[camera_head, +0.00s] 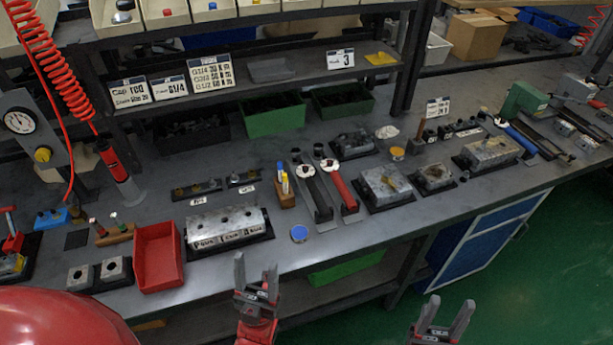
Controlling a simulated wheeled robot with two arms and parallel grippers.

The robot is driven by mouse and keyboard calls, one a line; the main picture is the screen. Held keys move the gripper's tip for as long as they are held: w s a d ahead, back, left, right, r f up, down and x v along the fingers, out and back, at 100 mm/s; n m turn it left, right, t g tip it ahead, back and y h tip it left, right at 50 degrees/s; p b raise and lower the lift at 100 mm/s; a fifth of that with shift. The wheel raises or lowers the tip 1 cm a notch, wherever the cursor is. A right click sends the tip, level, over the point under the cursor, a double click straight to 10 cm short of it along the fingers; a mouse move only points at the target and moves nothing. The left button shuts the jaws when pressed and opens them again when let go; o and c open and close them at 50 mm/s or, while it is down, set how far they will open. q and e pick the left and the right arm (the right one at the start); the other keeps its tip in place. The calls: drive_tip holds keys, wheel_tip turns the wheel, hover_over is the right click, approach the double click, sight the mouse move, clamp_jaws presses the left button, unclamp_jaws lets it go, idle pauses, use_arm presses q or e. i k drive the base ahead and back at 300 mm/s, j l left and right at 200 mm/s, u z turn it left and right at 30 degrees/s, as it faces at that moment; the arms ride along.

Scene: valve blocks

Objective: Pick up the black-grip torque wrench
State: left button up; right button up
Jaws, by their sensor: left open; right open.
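A black-grip torque wrench (314,192) lies on the grey workbench (275,258). Its round head points to the back and its grip points to the front edge. A red-grip torque wrench (342,189) lies just to its right, roughly parallel. My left gripper (256,276) is open and empty at the bench's front edge, to the left of and nearer than the black-grip wrench. My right gripper (450,306) is open and empty in front of the bench, over the green floor, well to the right of both wrenches. Neither gripper touches a wrench.
A wooden holder with pens (285,188) stands just left of the black-grip wrench, and a blue round lid (299,233) lies in front. A three-hole valve block (228,226) and red bin (158,256) are further left. More metal blocks (385,186) stand right. A shelf (290,75) overhangs the back.

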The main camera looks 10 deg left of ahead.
sight(296, 152)
drive_tip(key=u, duration=2.45)
drive_tip(key=z, duration=2)
drive_tip(key=i+l+u, duration=0.15)
drive_tip(key=u, duration=0.15)
drive_tip(key=i+l+u, duration=0.15)
drive_tip(key=u, duration=0.15)
